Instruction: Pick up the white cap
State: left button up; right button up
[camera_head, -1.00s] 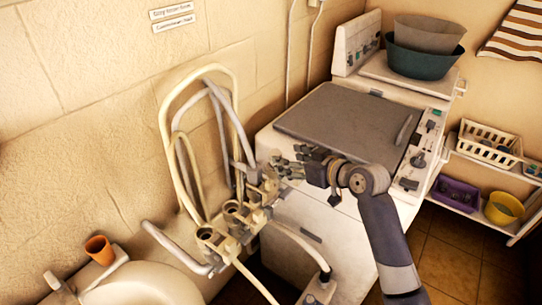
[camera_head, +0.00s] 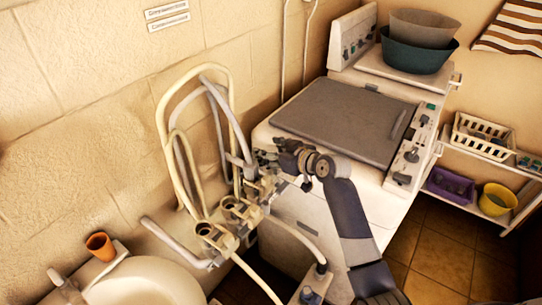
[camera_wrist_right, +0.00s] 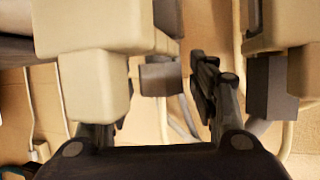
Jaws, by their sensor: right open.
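I cannot make out for certain which piece is the white cap. Pale, blocky fittings (camera_head: 235,208) sit on the hose and tap assembly against the wall. My right gripper (camera_head: 264,160) is at the upper right end of this assembly, close to its fittings. In the right wrist view its dark fingers (camera_wrist_right: 158,105) are apart, with a pale block (camera_wrist_right: 95,85) covering part of the left finger. A small dark grey block (camera_wrist_right: 160,78) shows beyond the gap between the fingers. Whether anything touches the fingers is unclear. My left gripper is out of view.
The white washing machine (camera_head: 300,215) with a grey lid (camera_head: 345,122) stands behind my right arm. Pale looped hoses (camera_head: 162,130) rise beside the gripper. A basin (camera_head: 140,285) and an orange cup (camera_head: 100,246) are at lower left. Tiled floor (camera_head: 445,245) is open at right.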

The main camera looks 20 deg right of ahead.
jog(key=c, duration=1.1)
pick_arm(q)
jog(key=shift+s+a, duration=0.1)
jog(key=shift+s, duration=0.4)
pick_arm(e)
jog(key=shift+r, duration=0.1)
